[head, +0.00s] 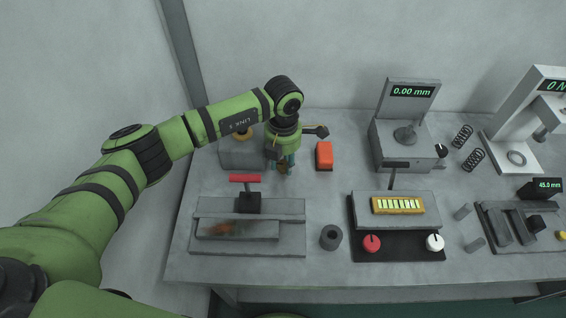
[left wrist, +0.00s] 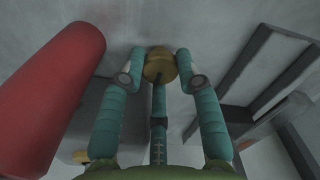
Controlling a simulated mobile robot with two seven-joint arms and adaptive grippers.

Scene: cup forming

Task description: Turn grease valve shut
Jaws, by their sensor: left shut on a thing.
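My left gripper (head: 282,168) points down at the back left of the bench, just behind and right of the red handle. In the left wrist view its teal fingers (left wrist: 160,80) are shut on a yellow-brown round knob with a dark line on it, which I take for the grease valve (left wrist: 158,66). In the head view the fingers mostly hide this valve; only a small brownish part (head: 284,168) shows between them. My right gripper is not in view.
A red handle (head: 243,178) on a black block stands close by, and looms large in the left wrist view (left wrist: 45,90). A grey box (head: 238,155) with a yellow top knob is left of the gripper, an orange block (head: 324,155) right. A gauge (head: 405,140) stands further right.

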